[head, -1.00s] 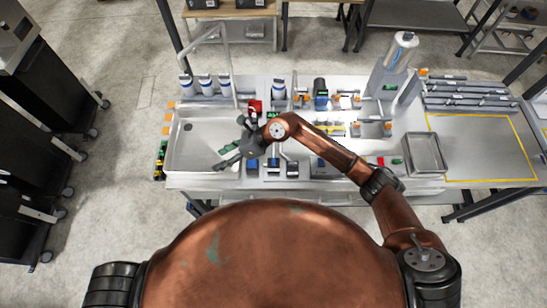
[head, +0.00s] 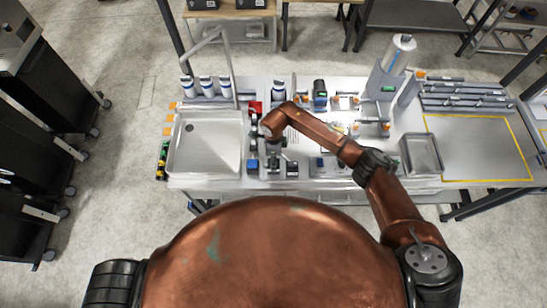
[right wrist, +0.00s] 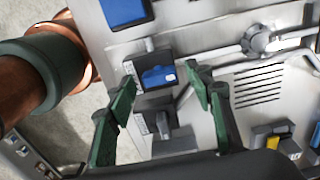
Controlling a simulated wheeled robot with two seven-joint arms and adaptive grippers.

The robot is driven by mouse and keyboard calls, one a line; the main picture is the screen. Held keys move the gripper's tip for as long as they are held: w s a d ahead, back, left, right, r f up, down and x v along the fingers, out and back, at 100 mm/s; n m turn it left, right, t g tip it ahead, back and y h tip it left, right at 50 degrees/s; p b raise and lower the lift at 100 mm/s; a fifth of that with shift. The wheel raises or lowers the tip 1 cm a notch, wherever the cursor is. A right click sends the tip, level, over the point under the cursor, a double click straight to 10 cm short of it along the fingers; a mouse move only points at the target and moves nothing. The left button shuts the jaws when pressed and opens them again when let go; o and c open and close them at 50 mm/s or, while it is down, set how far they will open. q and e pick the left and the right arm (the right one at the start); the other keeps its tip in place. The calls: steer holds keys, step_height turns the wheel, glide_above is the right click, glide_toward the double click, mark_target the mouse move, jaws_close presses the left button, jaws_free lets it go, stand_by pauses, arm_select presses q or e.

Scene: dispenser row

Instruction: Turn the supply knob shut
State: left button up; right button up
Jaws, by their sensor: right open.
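My right gripper (right wrist: 162,90) is open and empty, its green fingers pointing down over the small devices at the bench's front. It also shows in the head view (head: 272,144), partly hidden by its own arm. In the right wrist view a small grey upright knob (right wrist: 162,123) on a labelled grey block lies between the fingers, apart from both. A dark unit with a blue face (right wrist: 158,77) sits beyond it, also between the fingers. A round grey fitting (right wrist: 260,41) sits on a pipe to the right. I cannot tell for certain which is the supply knob. My left gripper is out of view.
A white sink basin (head: 206,168) lies left of the gripper, under a tall bent pipe (head: 235,70). A grey tray (head: 422,153) and a yellow-outlined area (head: 480,150) are at the right. Several small devices crowd the middle bench.

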steer(key=shift+f, duration=0.25)
steer(key=c, duration=1.2)
